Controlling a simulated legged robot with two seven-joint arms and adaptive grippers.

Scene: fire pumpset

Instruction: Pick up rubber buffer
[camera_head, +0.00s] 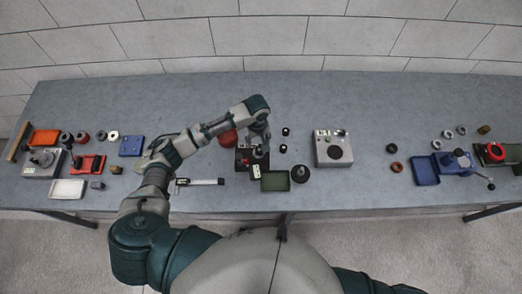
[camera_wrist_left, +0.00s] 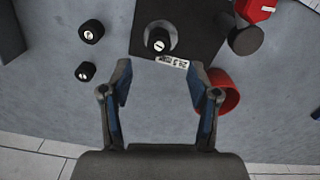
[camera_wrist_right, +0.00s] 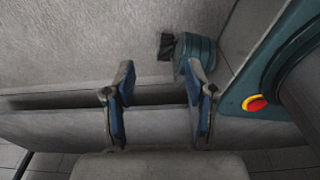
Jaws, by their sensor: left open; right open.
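Small black cylinders that look like rubber buffers stand on the grey table right of my left gripper in the head view: one farther back (camera_head: 285,131) and one nearer (camera_head: 283,148). The left wrist view shows two black cylinders with pale marks on top, one higher (camera_wrist_left: 91,31) and one lower (camera_wrist_left: 85,71). A similar black piece (camera_wrist_left: 158,40) sits in a ring on a dark block (camera_wrist_left: 202,28) with a white label. My left gripper (camera_wrist_left: 158,82) is open and empty, its fingers pointing toward this block. My right gripper (camera_wrist_right: 160,80) is open and empty, off the table.
A red round part (camera_head: 228,138) is left of the dark block. A green tray (camera_head: 275,181) and a black domed part (camera_head: 300,174) lie in front. A grey box (camera_head: 333,148) stands to the right. Table between it and the blue tray (camera_head: 426,171) is mostly clear.

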